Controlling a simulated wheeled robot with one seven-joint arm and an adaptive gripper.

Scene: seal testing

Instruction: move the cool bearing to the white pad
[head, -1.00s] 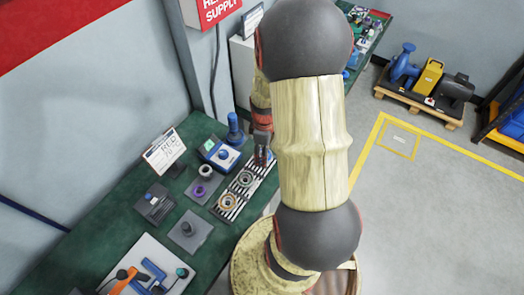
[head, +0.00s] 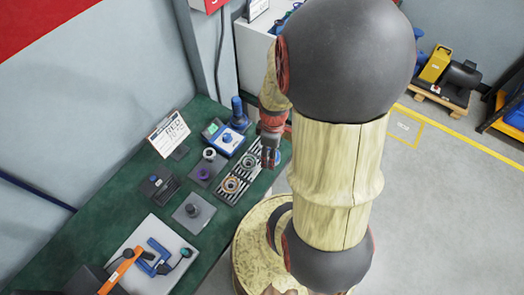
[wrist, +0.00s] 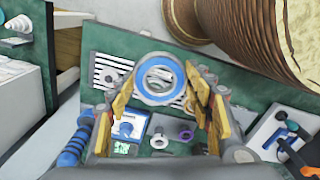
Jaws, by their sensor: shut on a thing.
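My gripper (wrist: 160,98) is shut on a bearing with a blue outer ring (wrist: 138,84) and a pale metal centre. It is held by its sides between the yellow-padded fingers, above the bench. In the head view my gripper (head: 270,158) is over the rack's far right edge, and a bit of blue shows beside it. A dark plate carries a white ring (head: 209,154) and a purple ring (head: 205,173); both also show in the wrist view, as a white ring (wrist: 159,141) and a purple ring (wrist: 186,134). I cannot tell for sure which surface is the white pad.
A blue-white device (head: 226,139), a blue upright tool (head: 238,110), a sign (head: 168,133), a post on a grey plate (head: 193,211) and a tool tray (head: 140,237) crowd the green bench.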

